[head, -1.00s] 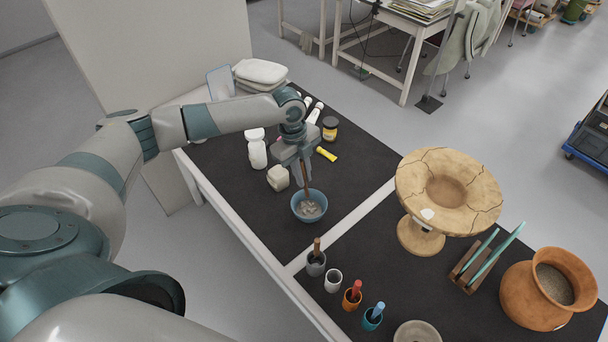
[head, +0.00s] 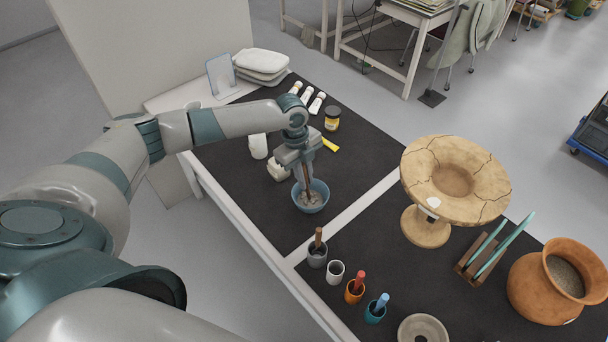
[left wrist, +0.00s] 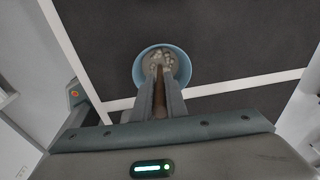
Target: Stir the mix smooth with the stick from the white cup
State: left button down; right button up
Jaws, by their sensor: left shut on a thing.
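My left gripper (head: 301,178) is shut on a brown wooden stick (left wrist: 159,92) and points down over the blue bowl (head: 325,198). The stick's lower end is inside the bowl, which also shows in the left wrist view (left wrist: 183,57). The mix (head: 311,200) in the bowl is greyish, with paler lumps showing in the left wrist view. The stick's tip is hidden in the mix or behind the fingers. The white cup (head: 335,272) stands upright and looks empty near the table's front edge. My right gripper is not in view.
A grey cup (head: 317,256) with a brown handle, an orange cup (head: 354,292) and a teal cup (head: 375,312) stand near the white cup. A cracked clay vessel (head: 455,180) stands right.

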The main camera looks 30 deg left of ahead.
pick_arm(q)
jog(key=shift+d+f+b, duration=0.1)
jog(key=shift+f+b, duration=0.2)
jog(key=shift+f, duration=0.55)
jog(key=shift+d, duration=0.15)
